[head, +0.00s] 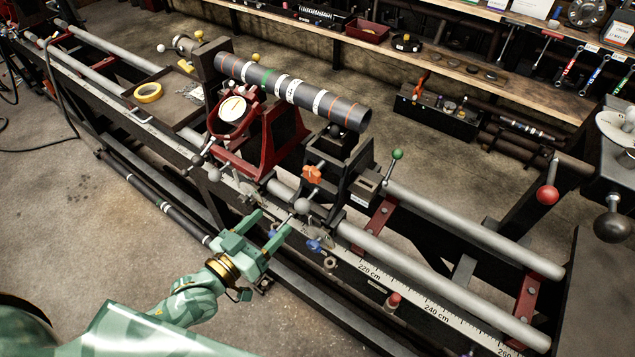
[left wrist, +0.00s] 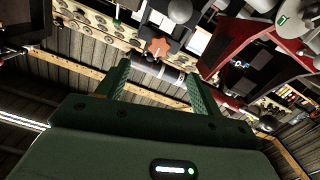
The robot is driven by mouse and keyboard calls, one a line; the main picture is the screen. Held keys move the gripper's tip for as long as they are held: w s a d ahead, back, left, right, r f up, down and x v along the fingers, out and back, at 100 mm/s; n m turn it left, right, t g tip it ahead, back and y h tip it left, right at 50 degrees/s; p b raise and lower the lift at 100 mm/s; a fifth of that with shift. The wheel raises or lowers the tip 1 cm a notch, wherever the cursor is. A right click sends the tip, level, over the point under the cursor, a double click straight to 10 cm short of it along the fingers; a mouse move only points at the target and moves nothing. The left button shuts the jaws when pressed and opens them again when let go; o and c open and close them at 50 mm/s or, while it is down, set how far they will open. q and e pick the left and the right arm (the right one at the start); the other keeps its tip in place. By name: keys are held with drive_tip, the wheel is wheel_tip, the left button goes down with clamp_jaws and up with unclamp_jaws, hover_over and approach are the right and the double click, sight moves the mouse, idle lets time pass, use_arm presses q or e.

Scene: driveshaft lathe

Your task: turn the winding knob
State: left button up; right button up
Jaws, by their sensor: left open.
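Several knobs show on the lathe, and I cannot tell for sure which one is the winding knob. An orange star knob (head: 312,175) sits on the black shaft support (head: 345,165); in the left wrist view the orange star knob (left wrist: 158,47) appears beyond and between my fingertips. A grey ball knob (head: 302,206) is just right of my left gripper (head: 273,224) in the head view. My left gripper is open, with nothing between its fingers (left wrist: 157,70), in front of the rail and apart from the orange knob. My right gripper is not in view.
A dark striped driveshaft (head: 292,90) rests across the red stand (head: 265,135) and black support. A green ball lever (head: 397,155) and red ball lever (head: 548,194) stick out at the right. A ruler (head: 420,303) runs along the front.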

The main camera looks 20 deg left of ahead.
sight(309, 175)
use_arm(q)
drive_tip(key=shift+n+t, duration=0.3)
drive_tip(key=shift+t, duration=0.1)
drive_tip(key=x, duration=0.5)
drive_tip(key=b+x, duration=0.1)
drive_tip(key=x, duration=0.5)
drive_tip(key=r+x, duration=0.1)
drive_tip(key=x, duration=0.4)
drive_tip(key=shift+w+a+b, duration=0.1)
drive_tip(key=shift+w+b, duration=0.2)
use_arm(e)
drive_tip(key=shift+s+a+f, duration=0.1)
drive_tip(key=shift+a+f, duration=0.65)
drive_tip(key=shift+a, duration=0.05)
use_arm(q)
drive_tip(key=c, duration=1)
